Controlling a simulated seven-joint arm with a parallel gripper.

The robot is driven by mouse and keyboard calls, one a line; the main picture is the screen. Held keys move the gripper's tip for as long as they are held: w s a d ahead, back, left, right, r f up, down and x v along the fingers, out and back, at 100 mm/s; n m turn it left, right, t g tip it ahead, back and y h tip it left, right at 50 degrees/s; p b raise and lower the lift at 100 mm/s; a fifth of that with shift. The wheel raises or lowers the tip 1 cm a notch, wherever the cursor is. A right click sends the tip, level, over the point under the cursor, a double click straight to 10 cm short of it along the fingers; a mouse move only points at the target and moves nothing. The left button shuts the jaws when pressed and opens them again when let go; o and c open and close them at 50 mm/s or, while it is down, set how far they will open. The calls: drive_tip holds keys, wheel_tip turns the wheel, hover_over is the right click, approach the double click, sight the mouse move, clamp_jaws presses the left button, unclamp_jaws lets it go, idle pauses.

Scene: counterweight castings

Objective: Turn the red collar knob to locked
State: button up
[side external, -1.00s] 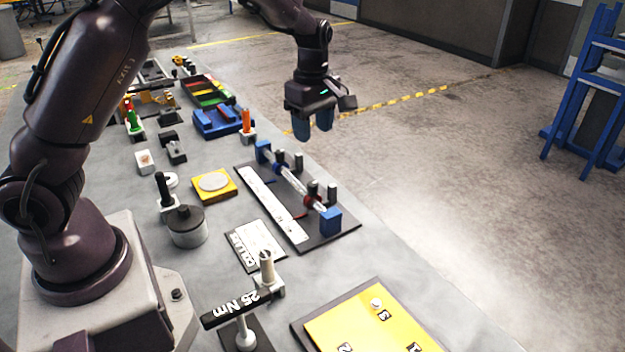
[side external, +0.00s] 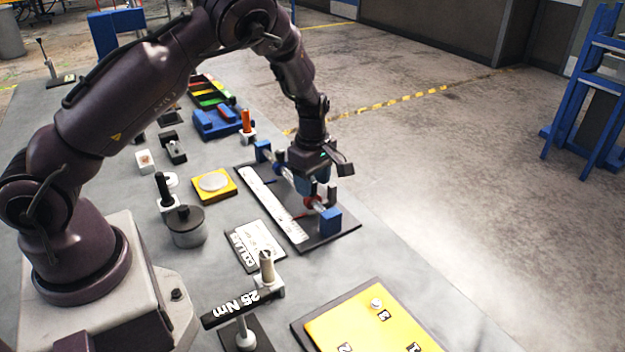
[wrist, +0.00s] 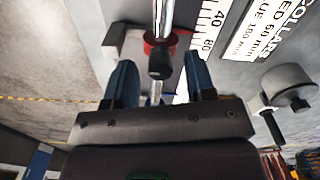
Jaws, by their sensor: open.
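The red collar (wrist: 152,44) sits around a shiny rod (wrist: 163,14) in the wrist view, with its black knob (wrist: 160,66) facing the camera. The red collar (side external: 312,202) also shows in the side external view, near the blue end block (side external: 331,222). My gripper (wrist: 159,62) is open, with one blue finger on each side of the knob. I see gaps between the fingers and the knob, so it is not gripped. In the side view my gripper (side external: 309,186) is low over the rod and hides part of it. I cannot read any lock mark.
A white scale strip (side external: 272,205) lies beside the rod on a dark base plate (side external: 342,236). A dark upright post (side external: 332,193) stands close to my gripper. A collar label card (side external: 258,243) and grey lidded pot (side external: 188,232) stand to the left.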

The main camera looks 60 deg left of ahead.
drive_tip(key=c, duration=0.9)
drive_tip(key=m, duration=0.4)
drive_tip(key=shift+m, duration=0.4)
drive_tip(key=m, duration=0.4)
drive_tip(key=shift+m, duration=0.3)
drive_tip(key=m, duration=0.4)
drive_tip(key=shift+m, duration=2.2)
